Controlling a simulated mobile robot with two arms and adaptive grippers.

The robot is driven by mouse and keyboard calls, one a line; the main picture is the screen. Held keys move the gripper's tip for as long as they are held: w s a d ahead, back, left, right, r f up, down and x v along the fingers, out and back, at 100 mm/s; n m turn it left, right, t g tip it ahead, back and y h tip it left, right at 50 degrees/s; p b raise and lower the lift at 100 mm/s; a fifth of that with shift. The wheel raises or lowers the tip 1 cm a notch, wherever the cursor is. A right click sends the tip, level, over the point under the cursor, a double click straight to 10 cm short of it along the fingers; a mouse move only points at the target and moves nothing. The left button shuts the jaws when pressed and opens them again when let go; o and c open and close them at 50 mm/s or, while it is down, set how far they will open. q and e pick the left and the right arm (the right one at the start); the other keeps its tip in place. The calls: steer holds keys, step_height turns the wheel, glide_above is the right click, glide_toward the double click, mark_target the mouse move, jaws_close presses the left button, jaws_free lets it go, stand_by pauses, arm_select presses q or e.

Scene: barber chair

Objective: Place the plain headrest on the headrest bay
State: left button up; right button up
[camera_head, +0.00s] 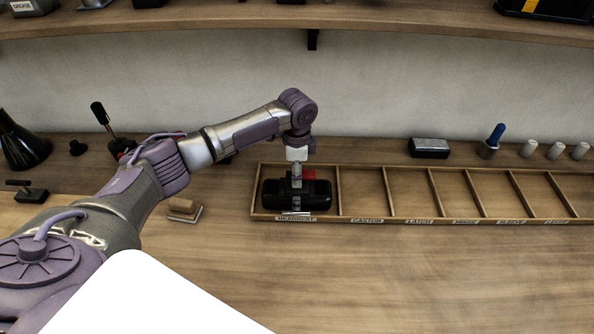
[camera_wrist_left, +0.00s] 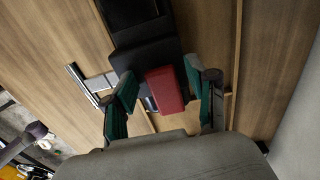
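The black headrest (camera_head: 318,192) appears to lie inside the headrest bay (camera_head: 262,208), the leftmost compartment of the wooden tray, labelled HEADREST. A red part (camera_head: 309,174) shows at its top. My left gripper (camera_head: 296,182) points down over it, its fingers partly hidden against the black body. In the left wrist view, the teal finger pads (camera_wrist_left: 160,80) stand apart on either side of the red part (camera_wrist_left: 165,90), with a gap on the left. The black body (camera_wrist_left: 145,56) extends beyond them. My right gripper is not in view.
The tray's other compartments (camera_head: 408,190) look empty. Behind it stand a dark block (camera_head: 429,148), a blue-handled tool (camera_head: 495,138) and several white cylinders (camera_head: 556,150). A small wooden-topped piece (camera_head: 183,206) lies left of the tray. A shelf (camera_head: 400,22) hangs above. The front bench is clear.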

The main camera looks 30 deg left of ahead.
arm_select(q)
step_height(320, 180, up, 12)
steer(key=b, duration=0.2)
steer(key=shift+r, duration=0.15)
stand_by(0.7)
